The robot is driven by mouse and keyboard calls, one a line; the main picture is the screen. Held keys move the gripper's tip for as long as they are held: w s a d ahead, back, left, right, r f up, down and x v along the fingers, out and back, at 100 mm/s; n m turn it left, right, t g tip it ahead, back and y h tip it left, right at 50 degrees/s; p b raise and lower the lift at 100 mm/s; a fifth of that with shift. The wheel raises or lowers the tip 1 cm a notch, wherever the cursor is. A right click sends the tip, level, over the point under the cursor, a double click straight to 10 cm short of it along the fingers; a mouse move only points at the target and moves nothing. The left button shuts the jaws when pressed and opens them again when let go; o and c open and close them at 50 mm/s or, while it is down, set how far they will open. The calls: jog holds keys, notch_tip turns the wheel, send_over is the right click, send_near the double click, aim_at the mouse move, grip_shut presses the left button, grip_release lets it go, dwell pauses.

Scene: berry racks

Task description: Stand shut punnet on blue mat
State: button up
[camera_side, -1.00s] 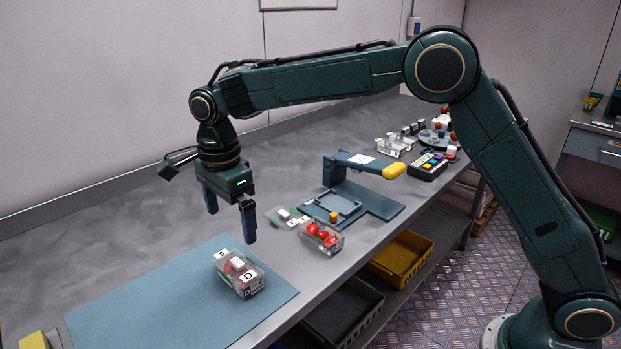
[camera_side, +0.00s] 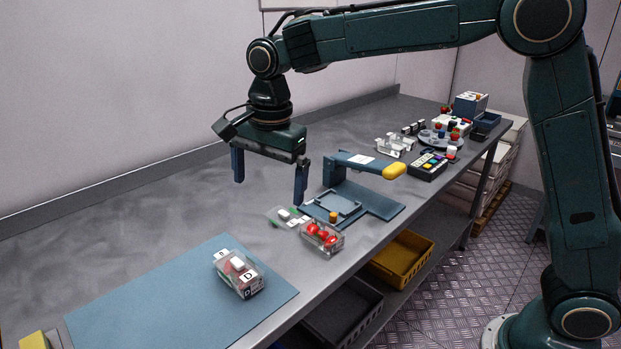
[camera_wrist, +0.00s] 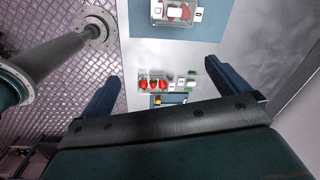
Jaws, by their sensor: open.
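A clear punnet with a label marked D (camera_side: 240,274) stands on the blue mat (camera_side: 150,300); it looks shut. It also shows at the top of the wrist view (camera_wrist: 172,14). A second clear punnet (camera_side: 321,239) with red berries stands on the bare bench and seems open at the top. In the wrist view it (camera_wrist: 153,82) lies between the fingers, farther off. A clear flap or lid with white and green bits (camera_side: 286,216) lies beside it. My gripper (camera_side: 270,190) is open and empty, above the bench behind the berry punnet. It touches neither punnet.
A blue press-like fixture (camera_side: 375,203) with a yellow-ended lever (camera_side: 393,171) stands right of my gripper. A keypad box (camera_side: 428,165) and clear racks (camera_side: 393,146) are farther back. A yellow block (camera_side: 33,340) sits front left. The bench's left rear is bare.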

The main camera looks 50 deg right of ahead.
jog(key=s+d+r+n+t, duration=0.1)
jog(key=s+d+r+n, duration=0.3)
jog(key=s, duration=0.3)
jog(key=s+d+r+n+t, duration=0.1)
jog(key=s+d+r+n, duration=0.15)
jog(key=s+d, duration=0.45)
jog(key=s+d+f+n+t, duration=0.1)
jog(key=s+d+f+n, duration=0.1)
jog(key=s+n, duration=0.2)
jog(key=s+d+f+n+t, duration=0.1)
jog(key=s+n, duration=0.3)
jog(key=s, duration=0.6)
jog(key=shift+s+d+f, duration=0.15)
jog(key=shift+d+f, duration=0.4)
jog(key=shift+f, duration=0.25)
